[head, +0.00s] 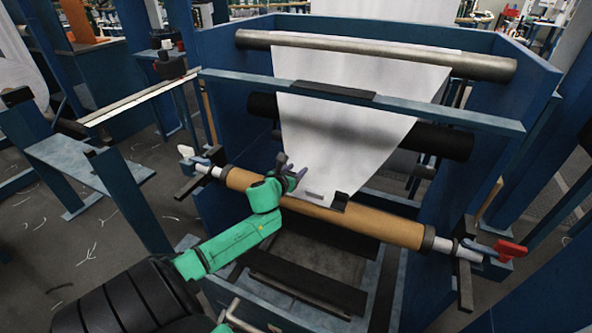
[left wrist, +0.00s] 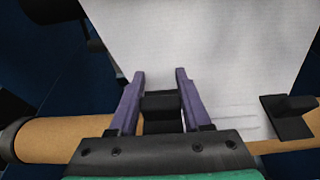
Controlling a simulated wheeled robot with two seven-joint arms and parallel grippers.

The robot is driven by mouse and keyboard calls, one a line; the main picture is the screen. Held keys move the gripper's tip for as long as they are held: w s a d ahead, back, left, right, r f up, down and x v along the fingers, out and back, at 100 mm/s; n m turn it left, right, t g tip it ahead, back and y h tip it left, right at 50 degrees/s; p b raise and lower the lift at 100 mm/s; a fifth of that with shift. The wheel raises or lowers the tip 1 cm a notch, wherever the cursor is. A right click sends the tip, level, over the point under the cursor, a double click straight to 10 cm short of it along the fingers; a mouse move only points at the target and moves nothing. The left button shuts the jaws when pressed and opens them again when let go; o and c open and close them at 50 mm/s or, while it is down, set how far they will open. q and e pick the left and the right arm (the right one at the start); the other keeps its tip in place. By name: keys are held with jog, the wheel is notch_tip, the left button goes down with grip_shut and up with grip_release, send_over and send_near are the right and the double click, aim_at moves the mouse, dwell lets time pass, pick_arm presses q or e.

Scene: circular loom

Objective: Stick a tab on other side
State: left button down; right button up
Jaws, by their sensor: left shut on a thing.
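A white fabric sheet (head: 345,115) hangs from the upper bar down to a brown cardboard roll (head: 375,221). One black tab (head: 340,200) sits on the sheet's lower right edge at the roll; it also shows in the left wrist view (left wrist: 288,122). My left gripper (head: 293,172) is at the sheet's lower left edge, just above the roll. In the left wrist view, its purple fingers (left wrist: 161,76) are shut on a second black tab (left wrist: 162,104), in front of the sheet. I cannot tell whether this tab touches the sheet. My right gripper is not in view.
The blue loom frame (head: 548,85) encloses the roll on both sides. A blue crossbar (head: 450,112) spans above, in front of the sheet. A red handle (head: 508,249) is at the roll's right end and a white one (head: 186,151) at its left.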

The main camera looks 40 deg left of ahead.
pick_arm(q)
jog(key=shift+f, duration=0.1)
dwell(0.3)
jog(key=shift+f+b, duration=1)
jog(key=shift+f, duration=0.1)
jog(key=shift+f, duration=0.1)
jog(key=shift+c, duration=1.4)
grip_release()
jog(key=shift+w, duration=0.1)
jog(key=p+v, duration=0.3)
jog(key=v, duration=1.1)
jog(key=shift+s, duration=0.3)
